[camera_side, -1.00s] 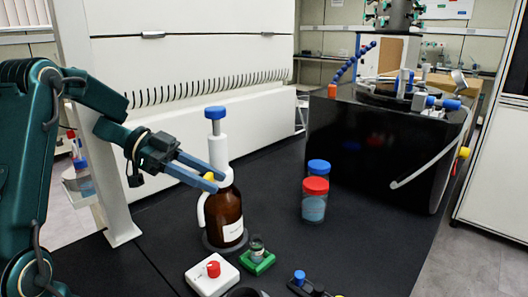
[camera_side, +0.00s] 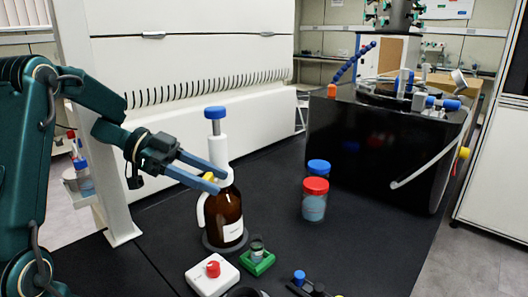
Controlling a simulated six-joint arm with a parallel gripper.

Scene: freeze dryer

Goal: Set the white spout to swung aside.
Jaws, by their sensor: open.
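A brown bottle (camera_side: 224,215) with a white label stands upright on a dark round base, topped by a white dispenser (camera_side: 218,150) with a blue cap (camera_side: 215,113). The white spout (camera_side: 201,212) curves down along the bottle's left side; its upper end is hidden behind my fingers. A small yellow part (camera_side: 208,176) shows between the fingers near the dispenser. My gripper (camera_side: 222,180) is open, its two blue fingers reaching from the left to the bottle's neck, one above the other in the picture. I cannot tell whether they touch the dispenser or the spout.
A white box with a red knob (camera_side: 212,269) and a green block holding a small vial (camera_side: 257,258) stand in front of the bottle. Red-lidded (camera_side: 315,199) and blue-lidded (camera_side: 319,168) jars stand to the right. The bench between is clear.

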